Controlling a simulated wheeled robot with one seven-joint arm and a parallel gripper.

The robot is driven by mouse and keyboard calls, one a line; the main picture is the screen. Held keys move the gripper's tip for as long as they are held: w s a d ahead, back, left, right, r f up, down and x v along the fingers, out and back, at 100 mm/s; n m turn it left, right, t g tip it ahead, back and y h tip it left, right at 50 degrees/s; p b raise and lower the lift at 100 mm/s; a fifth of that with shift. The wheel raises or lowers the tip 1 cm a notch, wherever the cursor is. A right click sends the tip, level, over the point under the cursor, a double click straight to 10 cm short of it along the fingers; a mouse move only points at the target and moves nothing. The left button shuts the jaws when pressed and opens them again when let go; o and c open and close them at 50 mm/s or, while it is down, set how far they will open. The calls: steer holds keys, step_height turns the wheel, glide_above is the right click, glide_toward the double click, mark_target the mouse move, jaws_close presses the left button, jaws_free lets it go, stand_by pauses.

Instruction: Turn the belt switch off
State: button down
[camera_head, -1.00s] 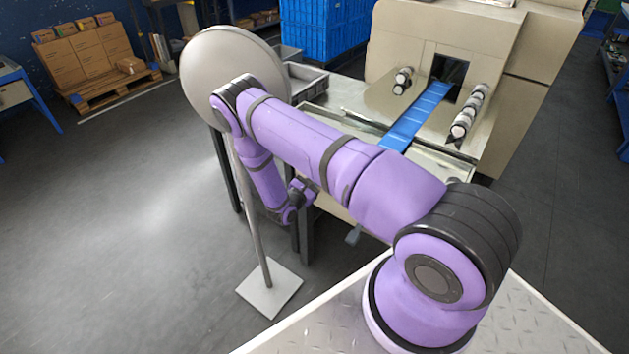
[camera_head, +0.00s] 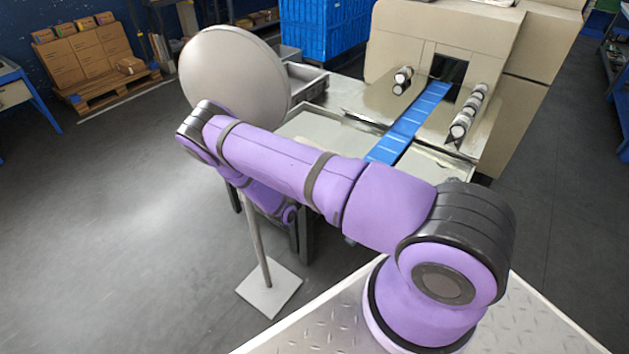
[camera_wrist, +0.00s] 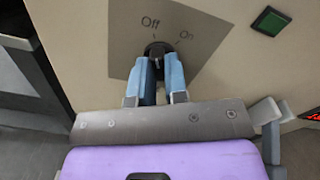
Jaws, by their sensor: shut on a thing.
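The belt switch (camera_wrist: 156,48) is a dark round knob on a grey plate (camera_wrist: 128,72) on the beige machine front in the wrist view. "Off" is printed above it to the left and "On" above it to the right. The fingers cover much of the knob, so I cannot tell which way it points. My gripper (camera_wrist: 157,66) has its two blue-grey fingers on either side of the knob, closed on it. In the head view, my arm hides the switch and gripper.
A green square button (camera_wrist: 271,21) sits right of the plate, and part of a red display (camera_wrist: 312,114) shows at the right edge. The blue belt (camera_head: 408,128) runs into the machine (camera_head: 460,45). A grey disc stand (camera_head: 236,75) stands close behind my arm.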

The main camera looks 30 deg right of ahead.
steer(key=shift+n, duration=0.3)
steer(key=c, duration=1.1)
jaws_free()
steer(key=shift+c, duration=0.2)
steer(key=shift+a, duration=0.2)
steer(key=v, duration=1)
steer(key=shift+a, duration=0.25)
steer(key=shift+s+a, duration=0.1)
steer(key=shift+s, duration=0.1)
